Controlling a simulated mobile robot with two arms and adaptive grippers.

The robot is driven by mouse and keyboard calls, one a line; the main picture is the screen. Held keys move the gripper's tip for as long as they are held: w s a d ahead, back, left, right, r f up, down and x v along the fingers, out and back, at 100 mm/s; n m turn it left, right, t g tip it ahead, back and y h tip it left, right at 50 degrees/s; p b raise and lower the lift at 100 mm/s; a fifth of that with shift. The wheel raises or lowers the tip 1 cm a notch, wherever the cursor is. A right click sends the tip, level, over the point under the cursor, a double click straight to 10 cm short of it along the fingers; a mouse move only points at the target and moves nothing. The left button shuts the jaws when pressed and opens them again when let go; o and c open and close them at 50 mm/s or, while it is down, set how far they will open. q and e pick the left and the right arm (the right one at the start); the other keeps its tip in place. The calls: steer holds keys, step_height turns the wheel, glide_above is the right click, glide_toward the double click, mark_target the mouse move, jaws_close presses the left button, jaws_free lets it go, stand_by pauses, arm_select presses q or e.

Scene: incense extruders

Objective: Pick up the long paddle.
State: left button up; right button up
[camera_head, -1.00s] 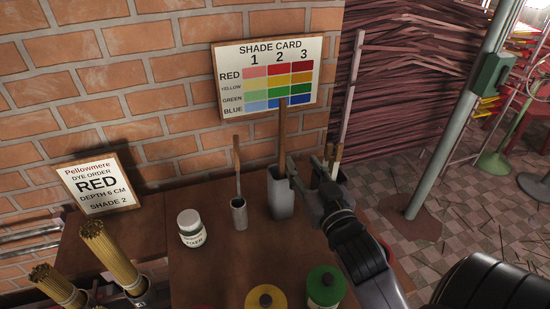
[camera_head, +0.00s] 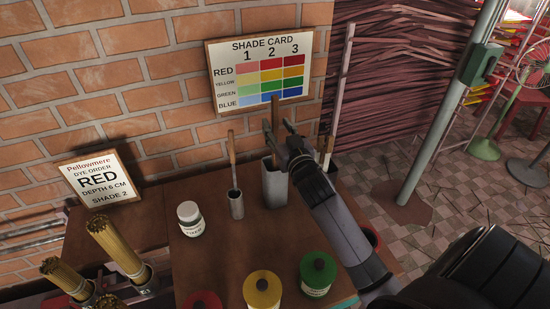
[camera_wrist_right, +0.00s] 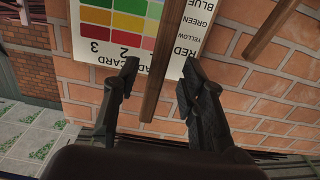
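The long paddle (camera_head: 275,108) has a flat brown wooden handle and stands upright in a tall grey holder (camera_head: 276,190) on the brown table. Its lower end is hidden in the holder. My right gripper (camera_head: 278,127) is open at the upper part of the handle, with a finger on either side in the head view. In the right wrist view the handle (camera_wrist_right: 166,60) runs between the two spread fingers of the gripper (camera_wrist_right: 160,72), with gaps visible on both sides. My left gripper is not in view.
A shorter paddle (camera_head: 232,160) stands in a small metal cup (camera_head: 237,206) to the left. A white jar (camera_head: 190,218), a yellow-lidded pot (camera_head: 262,288) and a green-lidded pot (camera_head: 318,272) stand nearby. The shade card (camera_head: 262,70) hangs on the brick wall close behind.

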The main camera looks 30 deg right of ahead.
mark_target(276, 124)
steer(key=shift+x, duration=1.55)
steer(key=shift+f, duration=0.1)
steer(key=shift+c, duration=0.2)
jaws_close()
